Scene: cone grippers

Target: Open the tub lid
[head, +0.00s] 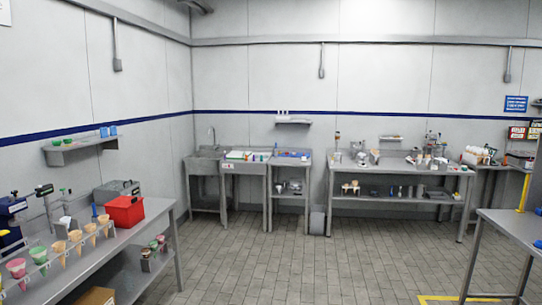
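A red box (125,212), which may be the tub, stands on the metal bench (150,220) at the left. Its top looks covered, but it is too small to tell whether a lid is on it. A grey box (117,190) with what looks like a handle on top stands just behind it. Neither of my grippers shows in the head view.
Several ice cream cones (75,240) stand in a holder along the left bench's front. A sink (207,160) and work tables with small items line the back wall. The tiled floor (270,265) between is clear.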

